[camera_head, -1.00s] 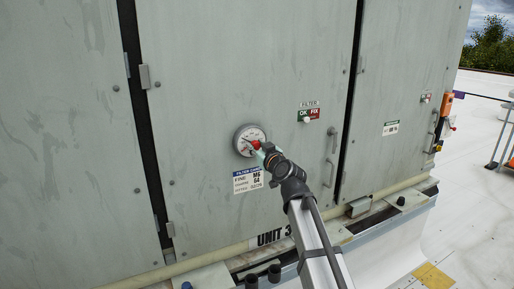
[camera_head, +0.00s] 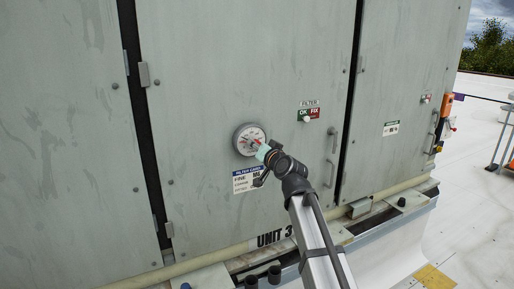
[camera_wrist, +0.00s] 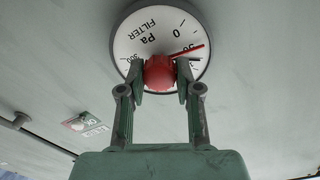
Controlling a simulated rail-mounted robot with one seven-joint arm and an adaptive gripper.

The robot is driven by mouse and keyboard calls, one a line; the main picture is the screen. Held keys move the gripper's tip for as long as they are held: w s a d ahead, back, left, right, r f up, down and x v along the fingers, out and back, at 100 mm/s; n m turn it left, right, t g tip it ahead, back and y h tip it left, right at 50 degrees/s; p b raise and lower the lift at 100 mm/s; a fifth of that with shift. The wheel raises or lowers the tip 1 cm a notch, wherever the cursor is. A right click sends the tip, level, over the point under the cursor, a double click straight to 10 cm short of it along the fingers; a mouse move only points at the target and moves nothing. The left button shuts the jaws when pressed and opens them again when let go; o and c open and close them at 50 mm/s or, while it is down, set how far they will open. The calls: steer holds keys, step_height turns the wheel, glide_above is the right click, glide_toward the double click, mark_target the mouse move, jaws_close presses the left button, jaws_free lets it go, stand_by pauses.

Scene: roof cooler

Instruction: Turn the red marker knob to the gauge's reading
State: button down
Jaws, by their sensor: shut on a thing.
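The round white gauge (camera_head: 239,139) is on the grey cabinet door, and its dial (camera_wrist: 128,38) is upside down in the wrist view. The red marker knob (camera_wrist: 158,72) is at the dial's centre. My gripper (camera_wrist: 160,76) is shut on the knob, one finger on each side. A thin red marker hand (camera_wrist: 192,49) reaches from the knob toward the upper right of the wrist view. A dark needle shows close below it, near the dial's right edge. The fingers and knob hide part of the scale. In the head view my gripper (camera_head: 263,151) covers the gauge's lower right.
A label plate (camera_head: 242,181) sits below the gauge, partly covered by my wrist. A green and red filter sign (camera_head: 309,114) with a small knob is to the right, above a door handle (camera_head: 333,143). The door face around the gauge is mostly flat.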

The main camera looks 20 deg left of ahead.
steer(key=shift+w+r+m, duration=0.1)
steer(key=shift+m, duration=2)
steer(key=c, duration=0.8)
jaws_free()
steer(key=v, duration=1.2)
